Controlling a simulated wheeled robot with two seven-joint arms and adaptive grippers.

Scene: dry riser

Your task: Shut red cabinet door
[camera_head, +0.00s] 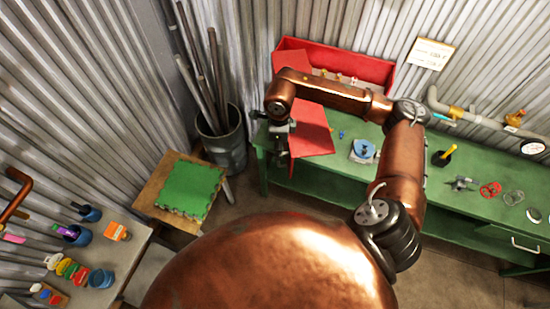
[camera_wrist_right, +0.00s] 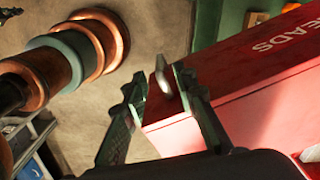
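The red cabinet (camera_head: 345,62) stands at the back of the green bench, its front open with small brass parts inside. Its red door (camera_head: 313,130) stands swung out toward me over the bench's left end. My right gripper (camera_head: 279,138) is at the left side of the door. In the right wrist view the red panel (camera_wrist_right: 255,95) bears white lettering, partly cut off. My right gripper's fingers (camera_wrist_right: 165,105) are spread there, with a silver handle (camera_wrist_right: 163,76) between them near the panel's end. I cannot tell whether they touch it. My left gripper is out of view.
The green bench (camera_head: 470,205) holds a blue-topped item (camera_head: 363,150), a yellow-black tool (camera_head: 444,156) and valve wheels (camera_head: 490,189). A bin of pipes (camera_head: 222,140) stands left of the bench. A stool with a green mat (camera_head: 190,190) and a side table (camera_head: 120,262) are at left.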

